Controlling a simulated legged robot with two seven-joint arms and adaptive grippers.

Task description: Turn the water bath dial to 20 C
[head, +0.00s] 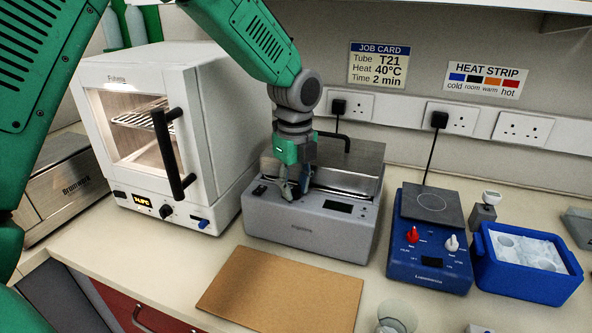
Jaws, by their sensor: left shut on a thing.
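The water bath (272,219) is a grey box with a shiny metal lid (350,177), standing in the middle of the bench. Its sloped front panel has a dark display (338,206), too small to read. My left gripper (292,194) comes down from above onto the panel, left of the display. Its fingers are shut on the dial, which they hide almost wholly. The dial's setting cannot be read. My right gripper is not in view.
A white oven (222,130) with a black handle stands close on the left. A blue hotplate stirrer (428,262) and a blue ice box (525,286) stand to the right. A brown board (280,292) lies in front. A job card (378,65) on the wall reads 40°C.

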